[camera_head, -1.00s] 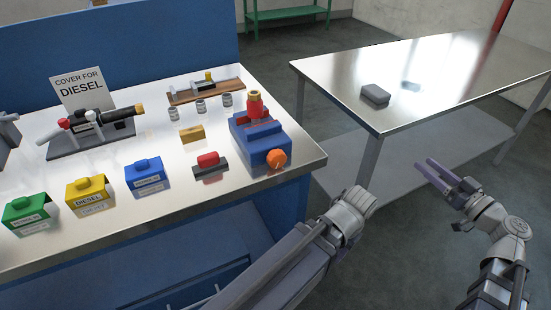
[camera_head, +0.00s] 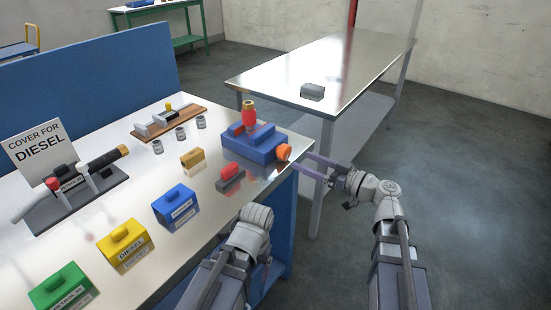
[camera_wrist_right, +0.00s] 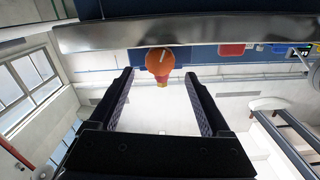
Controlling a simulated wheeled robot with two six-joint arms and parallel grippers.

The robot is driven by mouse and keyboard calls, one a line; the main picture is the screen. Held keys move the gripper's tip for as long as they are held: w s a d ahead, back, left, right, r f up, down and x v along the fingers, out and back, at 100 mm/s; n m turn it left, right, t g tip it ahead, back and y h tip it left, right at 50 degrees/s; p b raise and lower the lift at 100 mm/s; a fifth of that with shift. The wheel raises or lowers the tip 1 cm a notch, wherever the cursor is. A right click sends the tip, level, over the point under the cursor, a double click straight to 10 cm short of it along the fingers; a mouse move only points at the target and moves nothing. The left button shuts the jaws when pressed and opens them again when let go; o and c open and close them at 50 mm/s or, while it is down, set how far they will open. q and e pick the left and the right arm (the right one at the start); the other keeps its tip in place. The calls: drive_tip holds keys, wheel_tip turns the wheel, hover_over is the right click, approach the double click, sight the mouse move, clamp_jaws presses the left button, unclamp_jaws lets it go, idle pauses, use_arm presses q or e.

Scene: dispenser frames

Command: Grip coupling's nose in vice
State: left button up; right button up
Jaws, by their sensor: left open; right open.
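The blue vice (camera_head: 262,149) sits at the right corner of the bench, with an orange round knob (camera_head: 284,152) on its near right side. The red coupling (camera_head: 249,118), with a brass upper end, stands upright at the vice; whether the jaws touch it is unclear. My right gripper (camera_head: 302,167) is open, just right of the knob. In the right wrist view, the knob (camera_wrist_right: 158,62) shows between and beyond the spread fingers, with nothing held. My left wrist (camera_head: 250,224) is over the bench's front edge; its fingers are mostly hidden.
On the bench (camera_head: 205,213) are a red-and-grey block (camera_head: 230,176), a brass block (camera_head: 192,158), and blue (camera_head: 175,207), yellow (camera_head: 127,246) and green (camera_head: 64,288) covers. A steel table (camera_head: 290,80) with a grey block (camera_head: 312,92) stands behind.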

sight(288, 154)
drive_tip(key=shift+o, duration=0.3)
drive_tip(key=shift+x, duration=3.6)
drive_tip(key=shift+c, duration=0.4)
drive_tip(key=c, duration=1.3)
drive_tip(key=shift+m, duration=0.7)
drive_tip(key=o, duration=1.4)
drive_tip(key=shift+s+d, duration=0.1)
drive_tip(key=v, duration=0.7)
drive_tip(key=shift+s+d, duration=0.15)
drive_tip(key=shift+d, duration=0.1)
